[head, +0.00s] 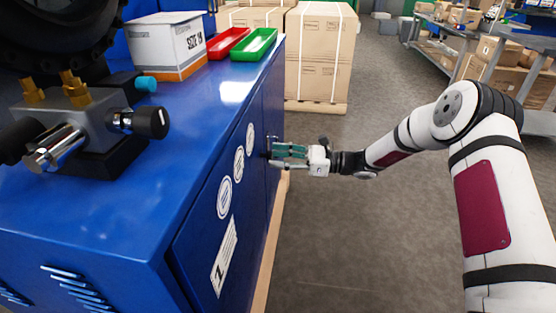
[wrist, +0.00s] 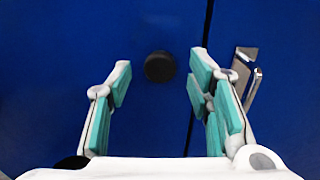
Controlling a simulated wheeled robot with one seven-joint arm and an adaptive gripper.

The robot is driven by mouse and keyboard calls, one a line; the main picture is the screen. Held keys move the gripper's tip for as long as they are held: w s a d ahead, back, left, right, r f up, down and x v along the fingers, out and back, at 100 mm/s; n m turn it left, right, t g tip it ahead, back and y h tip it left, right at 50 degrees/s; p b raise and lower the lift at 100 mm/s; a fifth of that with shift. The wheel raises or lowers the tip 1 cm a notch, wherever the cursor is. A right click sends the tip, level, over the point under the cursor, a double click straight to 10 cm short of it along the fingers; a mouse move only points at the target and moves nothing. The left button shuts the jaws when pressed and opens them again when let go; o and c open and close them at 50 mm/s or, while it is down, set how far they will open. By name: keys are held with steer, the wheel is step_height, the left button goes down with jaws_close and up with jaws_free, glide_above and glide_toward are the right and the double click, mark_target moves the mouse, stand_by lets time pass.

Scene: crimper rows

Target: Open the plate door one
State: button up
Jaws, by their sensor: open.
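The blue cabinet's near door (head: 210,225) carries a white plate (head: 223,255) with a dark mark and several round white labels. It looks shut, flush with the cabinet front. In the wrist view a round black knob (wrist: 160,67) sits on a blue panel, left of a vertical seam. A metal handle (wrist: 247,78) is on the panel right of the seam. My gripper (head: 275,153) is at the cabinet front, by the far edge of the labelled door. In the wrist view its fingers (wrist: 161,78) are open, one on each side of the knob, with visible gaps to it.
On the cabinet top (head: 130,215) stand a metal fitting (head: 90,120), a white box (head: 168,45), a red tray (head: 228,42) and a green tray (head: 254,43). Cartons (head: 320,55) stand on a pallet beyond. The grey floor (head: 370,230) right of the cabinet is free.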

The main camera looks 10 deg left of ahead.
steer(key=shift+a, duration=0.35)
jaws_close()
steer(key=shift+d, duration=0.15)
